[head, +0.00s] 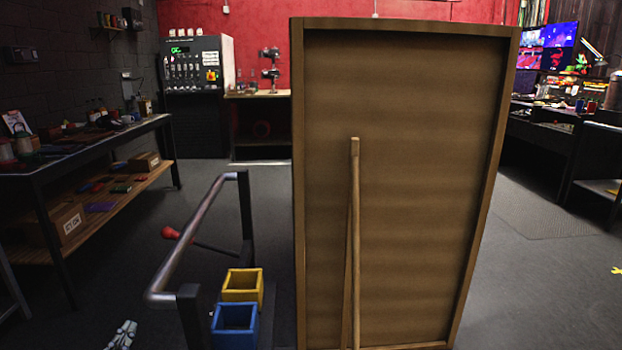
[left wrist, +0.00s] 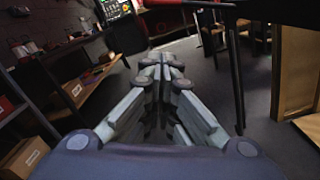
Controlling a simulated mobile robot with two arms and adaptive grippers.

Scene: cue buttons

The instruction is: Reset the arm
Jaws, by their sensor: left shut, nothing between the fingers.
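My left gripper (head: 122,335) shows at the bottom left of the head view, low over the grey floor. In the left wrist view its two fingers (left wrist: 163,72) point forward and meet at the tips, with nothing between them. My right gripper is in neither view. A yellow box (head: 243,286) and a blue box (head: 234,326), both open-topped, stand in front of the wooden panel's left side in the head view. A red knob (head: 170,233) on a dark rod shows beyond the metal rail. My left gripper is apart from all of these.
A tall brown wooden panel (head: 420,180) fills the middle. A metal rail (head: 190,240) on dark posts stands left of the boxes. A workbench (head: 75,160) with a lower shelf runs along the left wall. Free floor (head: 120,270) lies between bench and rail.

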